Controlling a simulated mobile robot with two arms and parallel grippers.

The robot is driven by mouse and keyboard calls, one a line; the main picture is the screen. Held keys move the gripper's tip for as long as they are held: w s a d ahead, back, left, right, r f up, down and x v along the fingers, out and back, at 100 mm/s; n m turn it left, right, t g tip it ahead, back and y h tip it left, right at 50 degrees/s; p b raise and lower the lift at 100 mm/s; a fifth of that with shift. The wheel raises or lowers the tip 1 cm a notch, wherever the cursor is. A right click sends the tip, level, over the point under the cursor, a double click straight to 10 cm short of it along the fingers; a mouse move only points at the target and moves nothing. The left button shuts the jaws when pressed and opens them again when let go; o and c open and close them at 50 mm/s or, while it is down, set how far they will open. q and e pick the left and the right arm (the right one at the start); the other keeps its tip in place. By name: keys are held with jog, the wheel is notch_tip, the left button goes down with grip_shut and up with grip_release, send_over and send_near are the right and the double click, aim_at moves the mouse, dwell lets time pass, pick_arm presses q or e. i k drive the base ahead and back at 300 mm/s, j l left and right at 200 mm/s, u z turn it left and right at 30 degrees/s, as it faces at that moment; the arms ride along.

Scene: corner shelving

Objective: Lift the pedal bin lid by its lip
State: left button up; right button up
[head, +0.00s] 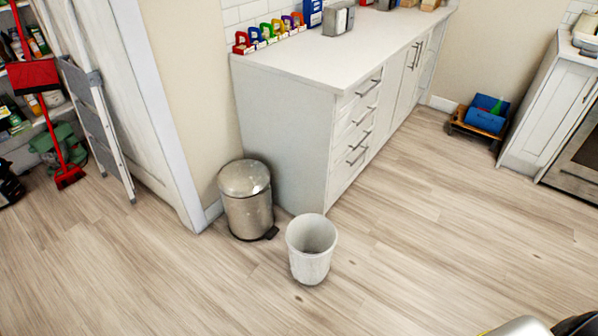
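A silver metal pedal bin (249,213) stands on the floor against the wall, beside the end of the white cabinet. Its domed lid (244,177) is down on the body. A dark pedal (271,233) sticks out at its base on the right. The lip of the lid is too small to make out clearly. Neither gripper shows in the head view. Only a grey, yellow and black part of my own body shows at the bottom right corner.
An open white waste basket (311,250) stands in front and right of the bin. The white cabinet (284,132) rises behind. A stepladder (98,125) and red broom (62,150) stand at left. A blue crate (482,119) is far right.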

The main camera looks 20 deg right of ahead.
aim_at(242, 178)
jog(key=z, duration=0.15)
jog(key=i+u, duration=0.3)
jog(key=i, duration=0.15)
jog(key=i+u, duration=0.25)
jog(key=i, duration=0.2)
